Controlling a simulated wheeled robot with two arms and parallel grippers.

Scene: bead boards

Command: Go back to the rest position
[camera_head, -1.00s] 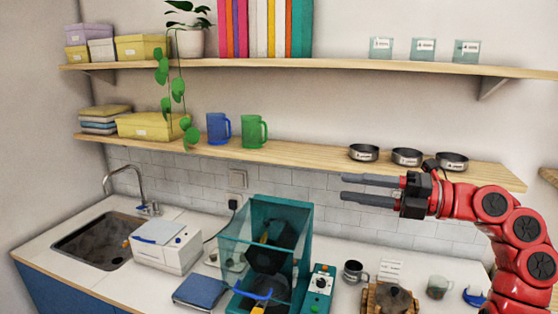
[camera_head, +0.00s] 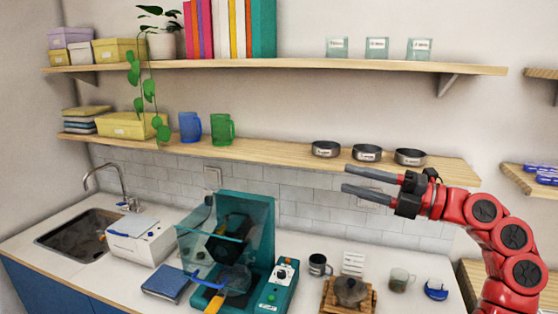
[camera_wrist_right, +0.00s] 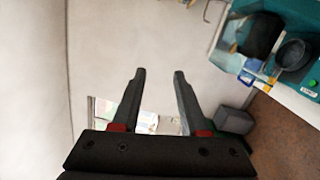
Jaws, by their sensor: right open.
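My right gripper (camera_head: 347,179) is raised in front of the tiled wall, just below the lower shelf's right part. Its two dark fingers are apart and point left, with nothing between them. The right wrist view also shows the two fingers (camera_wrist_right: 159,73) spread and empty. My red right arm comes in from the right edge. My left gripper is in neither view.
The lower shelf (camera_head: 270,151) carries three dark pans, a blue mug (camera_head: 190,127) and a green mug (camera_head: 223,129). Below stand a teal machine (camera_head: 262,235), a white box (camera_head: 140,240) and a sink (camera_head: 75,235). A wooden rack (camera_head: 335,302) stands right of the machine.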

